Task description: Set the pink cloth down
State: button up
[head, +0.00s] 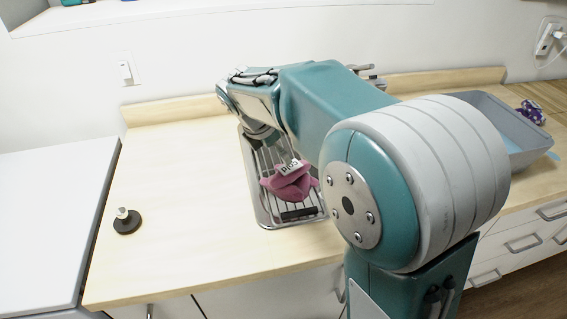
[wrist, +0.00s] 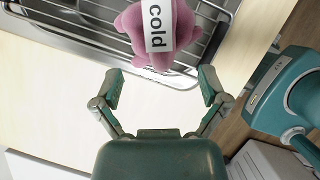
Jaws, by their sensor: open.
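The pink cloth (head: 289,186) lies crumpled on the metal rack of the sink, with a white label reading "cold" on it. It also shows at the top of the wrist view (wrist: 178,35), on the rack bars. My gripper (wrist: 160,88) is open in the wrist view, its two fingers spread wide with nothing between them. The cloth is ahead of the fingertips and apart from them. In the head view my gripper is largely hidden behind my arm.
The metal rack (head: 266,208) sits in the pale wooden counter (head: 190,190). A black round knob-like object (head: 127,222) stands at the left. A grey bin (head: 513,125) and a purple item (head: 531,112) are at the right. The counter left of the rack is largely clear.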

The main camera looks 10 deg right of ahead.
jog(key=shift+v, duration=0.9)
jog(key=shift+s+r, duration=0.2)
jog(key=shift+r, duration=0.05)
jog(key=s+d+m+t+y, duration=0.2)
jog(key=s+m, duration=0.9)
jog(key=s+d+m+t+y, duration=0.1)
jog(key=s+d+m+y, duration=0.1)
jog(key=s+m, duration=0.9)
jog(key=shift+s+d+r+m+t, duration=0.2)
jog(key=shift+s+m+t, duration=0.15)
jog(key=shift+s, duration=0.45)
